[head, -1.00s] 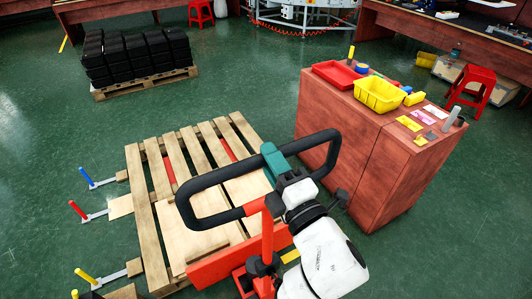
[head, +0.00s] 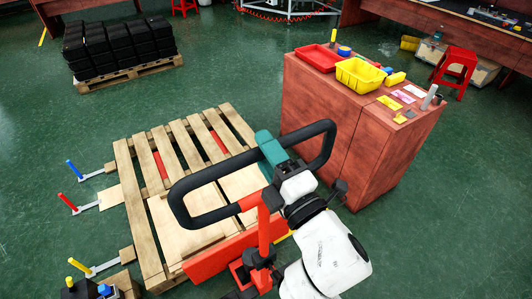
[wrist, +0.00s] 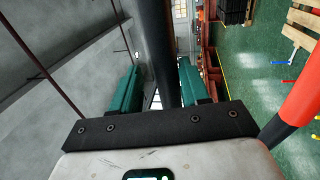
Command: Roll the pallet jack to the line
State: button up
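The pallet jack has a black loop handle (head: 205,219), a red post and a red body (head: 227,250). Its red forks show through gaps between the slats of a wooden pallet (head: 146,160), so it stands in the pallet. My gripper (head: 272,148), with teal fingers, is at the upper bar of the handle. The bar hides part of the finger contact. A yellow floor line (head: 42,37) shows at the far upper left.
A red-brown cabinet (head: 330,120) with trays stands close on the right. A second pallet with black crates (head: 118,45) is at upper left. Blue, red and yellow posts (head: 69,201) stand left of the near pallet. Green floor is open between the pallets. Benches and a red stool (head: 456,68) stand behind.

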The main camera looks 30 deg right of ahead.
jog(key=shift+o, duration=1.1)
jog(key=b+v, duration=0.5)
jog(key=v, duration=0.5)
jog(key=shift+s, duration=0.35)
